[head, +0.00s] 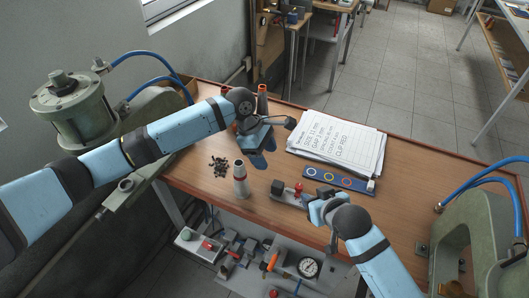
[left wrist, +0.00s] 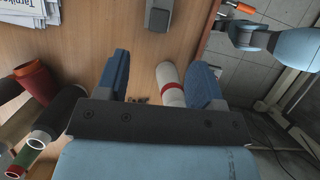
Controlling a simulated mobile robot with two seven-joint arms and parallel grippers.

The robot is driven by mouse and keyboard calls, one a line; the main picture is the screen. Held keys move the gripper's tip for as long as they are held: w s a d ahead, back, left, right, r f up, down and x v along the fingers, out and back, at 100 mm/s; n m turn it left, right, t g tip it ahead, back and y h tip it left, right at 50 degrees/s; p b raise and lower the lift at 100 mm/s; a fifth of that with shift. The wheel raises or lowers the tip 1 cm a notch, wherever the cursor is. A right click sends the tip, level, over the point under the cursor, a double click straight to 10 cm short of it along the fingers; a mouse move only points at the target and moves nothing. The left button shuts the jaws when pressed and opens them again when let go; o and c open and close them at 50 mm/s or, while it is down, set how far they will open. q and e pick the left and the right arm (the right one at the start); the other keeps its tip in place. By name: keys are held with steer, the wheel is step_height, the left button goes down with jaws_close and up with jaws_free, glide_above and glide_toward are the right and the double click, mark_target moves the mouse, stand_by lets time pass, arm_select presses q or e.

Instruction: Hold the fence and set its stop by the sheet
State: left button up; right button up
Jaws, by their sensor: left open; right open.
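A low grey fixture (head: 288,200), which looks like the fence, lies near the table's front edge. It carries a dark block (head: 278,187) and a small red part (head: 298,187), perhaps the stop. A printed sheet (head: 335,150) lies on papers behind it, with large handwritten lines. My left gripper (head: 264,147) is open and empty above the table, behind and left of the fixture. Its spread blue fingers show in the left wrist view (left wrist: 160,75). My right gripper (head: 318,206) is open at the fixture's right end and hides part of it; I cannot tell whether they touch.
A white bottle-like tube with a red band (head: 240,180) stands left of the fixture, beside black small parts (head: 219,167). A blue strip with coloured rings (head: 340,179) lies before the sheet. Orange-topped tubes (head: 262,93) stand behind my left gripper. Green presses (head: 75,110) flank the table.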

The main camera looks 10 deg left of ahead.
mark_target(280, 184)
arm_select(q)
steer(key=x, duration=1.3)
steer(key=shift+d+f, duration=0.15)
steer(key=shift+f, duration=0.1)
steer(key=c, duration=1.1)
arm_select(e)
steer(key=shift+o, duration=0.4)
